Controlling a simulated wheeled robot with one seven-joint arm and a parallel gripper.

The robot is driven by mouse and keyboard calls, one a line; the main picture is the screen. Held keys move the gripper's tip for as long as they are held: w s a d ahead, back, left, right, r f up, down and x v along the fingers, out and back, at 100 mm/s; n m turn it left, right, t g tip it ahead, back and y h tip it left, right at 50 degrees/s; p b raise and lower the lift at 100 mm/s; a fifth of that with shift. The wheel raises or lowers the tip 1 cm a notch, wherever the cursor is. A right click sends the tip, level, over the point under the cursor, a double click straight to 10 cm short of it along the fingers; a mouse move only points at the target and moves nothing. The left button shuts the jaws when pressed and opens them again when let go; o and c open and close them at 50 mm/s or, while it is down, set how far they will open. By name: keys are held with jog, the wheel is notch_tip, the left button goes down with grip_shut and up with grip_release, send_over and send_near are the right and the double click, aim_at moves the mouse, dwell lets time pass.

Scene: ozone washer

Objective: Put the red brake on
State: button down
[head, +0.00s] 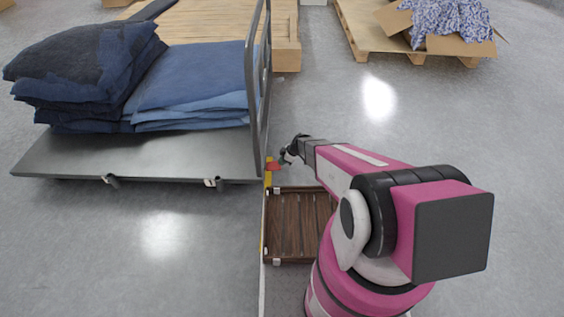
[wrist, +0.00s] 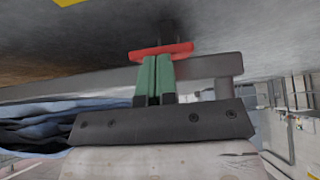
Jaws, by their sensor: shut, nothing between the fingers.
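The red brake (head: 272,166) is a small red part low at the cart's right end in the head view. In the wrist view the red brake (wrist: 161,50) is a red bar just beyond my fingertips. My gripper (head: 283,158) is beside the brake in the head view. In the wrist view my gripper (wrist: 154,62) has its two green fingers together with nothing between them. Their tips meet the bar's near edge in the picture; I cannot tell whether they touch it. The brake's mounting is mostly hidden.
The grey cart (head: 70,158) carries folded dark and blue fabric stacks (head: 190,85). Its upright handle frame (head: 252,90) stands near my arm. A brown slatted wooden surface (head: 295,225) lies below the brake. A pallet with an open box (head: 440,28) is at back right. Floor at right is clear.

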jog(key=shift+d+f, duration=0.2)
jog(key=shift+f, duration=0.2)
jog(key=shift+d+f, duration=0.25)
jog(key=shift+f, duration=1.1)
jog(key=shift+d+f, duration=0.2)
jog(key=shift+f, duration=1.1)
jog(key=d+f+v, duration=0.1)
jog(key=d+v, duration=0.1)
jog(key=v, duration=1.1)
jog(key=shift+d+f, duration=0.25)
jog(key=shift+f, duration=0.15)
jog(key=shift+s, duration=0.1)
